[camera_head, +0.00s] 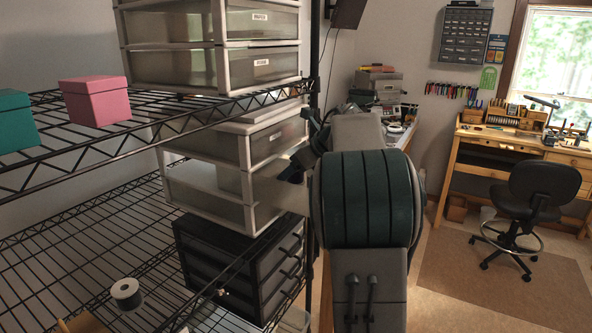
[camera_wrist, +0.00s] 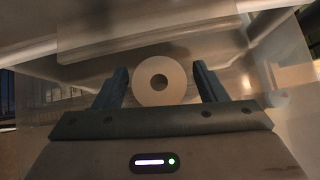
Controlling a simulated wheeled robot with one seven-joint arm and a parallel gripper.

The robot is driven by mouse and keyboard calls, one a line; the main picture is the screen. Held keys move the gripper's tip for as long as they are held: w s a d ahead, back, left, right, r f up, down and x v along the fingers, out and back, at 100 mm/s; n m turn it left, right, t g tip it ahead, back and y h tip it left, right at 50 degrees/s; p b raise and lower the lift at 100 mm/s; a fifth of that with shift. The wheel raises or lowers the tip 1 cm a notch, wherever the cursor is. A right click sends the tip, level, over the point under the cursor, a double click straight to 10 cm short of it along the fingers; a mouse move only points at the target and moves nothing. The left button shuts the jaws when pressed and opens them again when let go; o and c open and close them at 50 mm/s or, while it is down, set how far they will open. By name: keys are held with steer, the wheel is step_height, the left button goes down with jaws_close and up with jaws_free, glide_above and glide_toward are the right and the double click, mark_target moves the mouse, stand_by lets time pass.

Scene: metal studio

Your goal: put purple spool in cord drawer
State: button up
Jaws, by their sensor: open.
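A spool (camera_wrist: 143,92) shows end-on in the wrist view as a pale ring with a dark centre hole; its thread colour is hidden. It sits between the fingers of my gripper (camera_wrist: 160,77), which are open on either side of it. Pale translucent drawer surfaces surround it, and it appears to be inside a drawer. In the head view, my gripper (camera_head: 288,172) is partly hidden behind my arm, at the white drawer unit on the lower shelf. That unit's lower drawer (camera_head: 205,212) appears pulled out. Which label it carries is not readable.
A dark spool with white ends (camera_head: 126,289) stands on the lower wire shelf. A black drawer unit (camera_head: 238,262) is under the white one. Pink (camera_head: 97,103) and teal (camera_head: 14,122) boxes sit on the upper shelf. A chair (camera_head: 535,195) and bench are at the right.

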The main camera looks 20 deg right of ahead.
steer(key=shift+r, duration=0.25)
steer(key=b+v, duration=0.1)
steer(key=v, duration=1.1)
steer(key=shift+d+f, duration=0.1)
steer(key=shift+f, duration=0.05)
